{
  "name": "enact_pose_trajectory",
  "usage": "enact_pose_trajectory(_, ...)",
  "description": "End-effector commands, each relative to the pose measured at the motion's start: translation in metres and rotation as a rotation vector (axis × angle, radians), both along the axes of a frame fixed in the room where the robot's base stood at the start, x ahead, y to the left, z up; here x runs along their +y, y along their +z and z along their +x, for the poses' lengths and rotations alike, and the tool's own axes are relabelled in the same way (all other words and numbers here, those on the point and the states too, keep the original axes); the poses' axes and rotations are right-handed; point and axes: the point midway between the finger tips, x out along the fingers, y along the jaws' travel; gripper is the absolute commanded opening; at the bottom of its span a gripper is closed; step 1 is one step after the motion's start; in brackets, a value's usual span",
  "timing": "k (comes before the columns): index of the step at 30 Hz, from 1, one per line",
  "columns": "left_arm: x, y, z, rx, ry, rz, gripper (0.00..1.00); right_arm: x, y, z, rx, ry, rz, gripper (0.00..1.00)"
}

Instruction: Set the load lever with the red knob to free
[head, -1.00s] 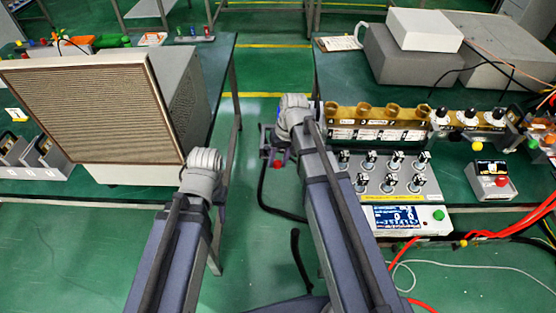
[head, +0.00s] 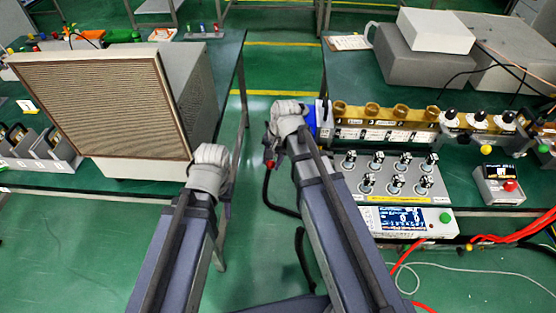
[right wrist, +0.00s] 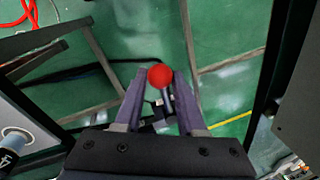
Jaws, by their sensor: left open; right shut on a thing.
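The load lever's red knob (right wrist: 160,76) is a round ball on a short dark shaft in the right wrist view. My right gripper (right wrist: 160,88) is closed on the lever, one finger on each side of the knob and shaft. In the head view the red knob (head: 270,163) shows small beside my right wrist, at the left end of the bench equipment. The lever's base and position marks are hidden. My left gripper (head: 211,165) is empty in front of the large grilled box; its fingers are hidden behind the wrist.
The right bench carries a brass-coloured terminal strip (head: 385,116), a panel of several knobs (head: 395,178), a display unit (head: 403,221) and a small box with a red button (head: 497,186). The grilled box (head: 105,110) stands on the left bench. Green floor lies between.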

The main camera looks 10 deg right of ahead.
Motion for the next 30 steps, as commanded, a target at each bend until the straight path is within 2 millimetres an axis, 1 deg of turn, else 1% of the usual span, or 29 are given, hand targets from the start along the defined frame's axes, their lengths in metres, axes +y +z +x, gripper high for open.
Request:
enact_pose_trajectory(6,0.0,0.0,0.0,0.0,0.0,0.0,0.5,0.014,0.0,0.005,0.001,-0.184,0.0,0.0)
enact_pose_trajectory(15,0.0,0.0,0.0,0.0,0.0,0.0,0.5,0.025,0.0,0.013,0.001,-0.377,0.0,0.0)
enact_pose_trajectory(21,0.0,0.0,0.0,0.0,0.0,0.0,0.5,0.029,0.0,0.016,0.001,-0.45,0.0,0.0)
enact_pose_trajectory(30,0.0,0.0,0.0,0.0,0.0,0.0,0.5,0.03,0.0,0.018,0.001,-0.49,0.0,0.0)
